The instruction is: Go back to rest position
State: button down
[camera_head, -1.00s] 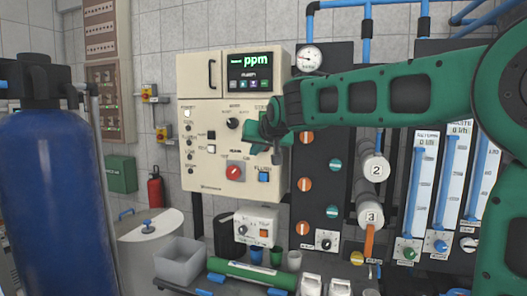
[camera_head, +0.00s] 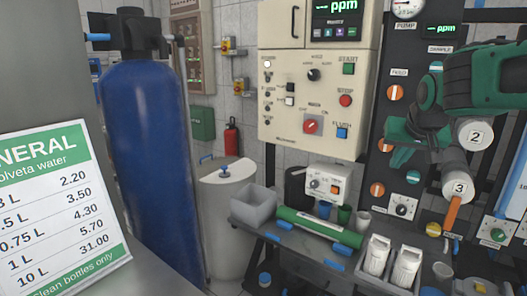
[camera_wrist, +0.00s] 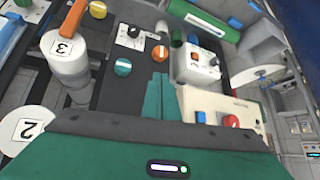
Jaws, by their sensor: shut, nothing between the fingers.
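My green gripper (camera_head: 401,157) is shut and empty at the right in the head view, in front of the black valve panel (camera_head: 383,128). In the wrist view its two fingers (camera_wrist: 158,97) lie side by side, tips pointing up the picture. The arm is bent and comes in from the right edge. The gripper is right of the cream control box (camera_head: 310,90), which carries a ppm display, a red knob and buttons. Whether the fingertips touch the panel cannot be told; they appear apart from it.
A shelf below holds a grey bin (camera_head: 254,204), a green tube (camera_head: 318,227) and white cups. A blue tank (camera_head: 146,165) and a price sign (camera_head: 62,205) stand left.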

jog(key=s+d+f+m+g, duration=0.1)
jog(key=s+f+g, duration=0.1)
jog(key=s+f, duration=0.4)
jog(key=s+d+f+g+y, duration=0.1)
jog(key=s+f, duration=0.4)
jog(key=s, duration=1.1)
jog(key=s+d+f+m+g+y, duration=0.1)
jog(key=s+d+f+g, duration=0.2)
jog(key=s, duration=0.9)
notch_tip(320, 180, down, 4)
jog(key=shift+r+m+g, duration=0.2)
jog(key=shift+m+g, duration=0.1)
jog(key=shift+g, duration=0.7)
